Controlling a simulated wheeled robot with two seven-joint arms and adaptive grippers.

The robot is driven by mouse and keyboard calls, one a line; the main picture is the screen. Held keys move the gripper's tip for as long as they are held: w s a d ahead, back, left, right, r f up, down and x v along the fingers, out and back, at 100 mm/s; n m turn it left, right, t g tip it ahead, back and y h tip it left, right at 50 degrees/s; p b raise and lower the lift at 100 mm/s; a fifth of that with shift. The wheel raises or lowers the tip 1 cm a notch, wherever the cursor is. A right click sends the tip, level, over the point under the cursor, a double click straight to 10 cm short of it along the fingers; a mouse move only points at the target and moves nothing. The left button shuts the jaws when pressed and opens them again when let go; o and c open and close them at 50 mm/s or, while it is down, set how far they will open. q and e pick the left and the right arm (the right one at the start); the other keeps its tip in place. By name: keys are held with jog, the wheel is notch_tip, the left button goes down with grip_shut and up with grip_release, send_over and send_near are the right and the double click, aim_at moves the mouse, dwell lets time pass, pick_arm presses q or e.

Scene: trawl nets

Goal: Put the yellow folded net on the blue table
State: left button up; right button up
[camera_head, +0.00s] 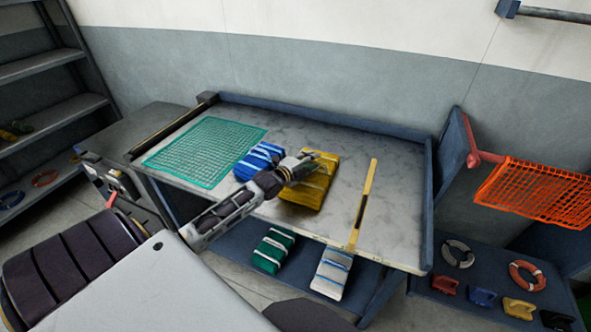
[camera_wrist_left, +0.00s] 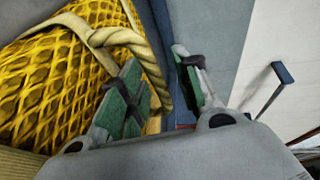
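The yellow folded net (camera_head: 318,190) is a bundle with pale straps. It is at the middle of the blue-framed table (camera_head: 430,190), which has a grey worktop; I cannot tell whether it rests fully on it. My left gripper (camera_head: 308,163) is at the net's upper left part. In the left wrist view the yellow net (camera_wrist_left: 40,90) fills the left side, with a rope handle (camera_wrist_left: 152,62) looping between the fingers. The left gripper (camera_wrist_left: 158,85) looks open, its green pads apart with the rope in the gap. My right gripper is out of view.
A blue folded net (camera_head: 258,160) lies left of the yellow one, beside a flat green net (camera_head: 205,155). A yellow-black strip (camera_head: 363,203) lies to the right. Green (camera_head: 272,250) and white (camera_head: 332,272) bundles sit on the lower shelf. An orange net (camera_head: 540,190) hangs at right.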

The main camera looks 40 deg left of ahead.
pick_arm(q)
jog(key=shift+v, duration=5.8)
